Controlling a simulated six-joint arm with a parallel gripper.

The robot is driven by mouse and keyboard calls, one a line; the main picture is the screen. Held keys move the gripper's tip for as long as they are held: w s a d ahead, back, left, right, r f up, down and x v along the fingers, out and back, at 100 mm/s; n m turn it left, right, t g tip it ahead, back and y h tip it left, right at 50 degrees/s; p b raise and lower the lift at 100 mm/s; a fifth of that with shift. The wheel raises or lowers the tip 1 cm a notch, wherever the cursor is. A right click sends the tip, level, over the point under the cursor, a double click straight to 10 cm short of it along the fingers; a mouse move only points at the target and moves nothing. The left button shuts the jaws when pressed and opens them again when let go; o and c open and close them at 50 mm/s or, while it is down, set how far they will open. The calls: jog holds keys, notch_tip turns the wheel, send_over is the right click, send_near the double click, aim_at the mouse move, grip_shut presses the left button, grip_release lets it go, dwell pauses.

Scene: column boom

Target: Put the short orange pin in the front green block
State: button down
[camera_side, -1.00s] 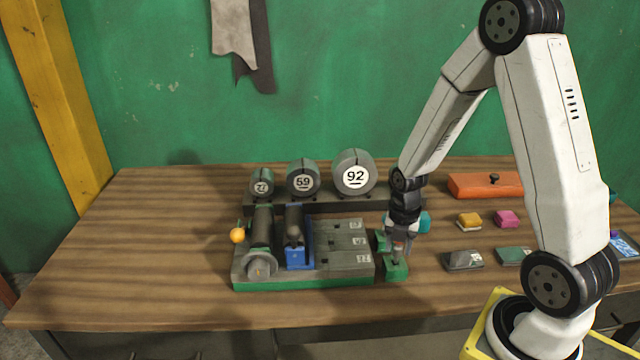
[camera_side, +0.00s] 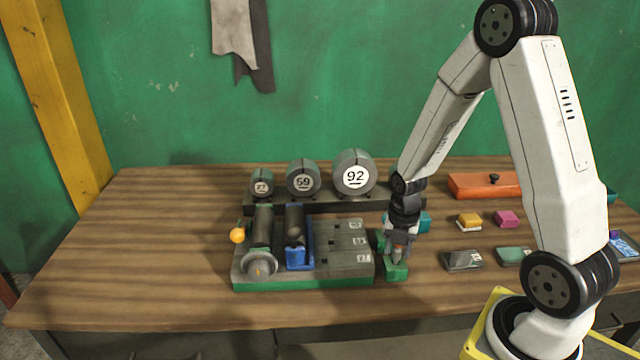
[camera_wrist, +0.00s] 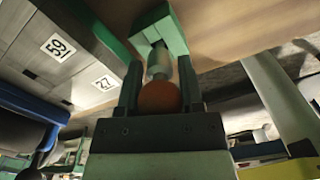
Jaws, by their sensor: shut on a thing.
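The front green block (camera_side: 396,271) stands at the right end of the grey fixture, and another green block (camera_side: 379,243) shows just behind it. My gripper (camera_side: 398,246) is directly above the front block, pointing down. In the wrist view my gripper (camera_wrist: 160,92) is shut on the short orange pin, whose round orange end (camera_wrist: 159,98) sits between the fingers. The pin's pale grey shaft (camera_wrist: 158,62) points to a green block (camera_wrist: 160,26) and overlaps it. I cannot tell whether the tip is inside it.
The grey fixture (camera_side: 345,281) with numbered slabs is close on the left. Several numbered cylinders (camera_side: 354,172) stand behind it. Small blocks, including a dark one (camera_side: 463,260), lie to the right. Bare wood (camera_side: 150,240) is clear at the left.

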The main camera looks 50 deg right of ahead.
jog(key=shift+f, duration=0.6)
dwell(0.3)
jog(key=shift+c, duration=0.7)
grip_release()
jog(key=shift+r, duration=0.15)
jog(key=shift+r, duration=3.75)
jog(key=shift+a, duration=0.1)
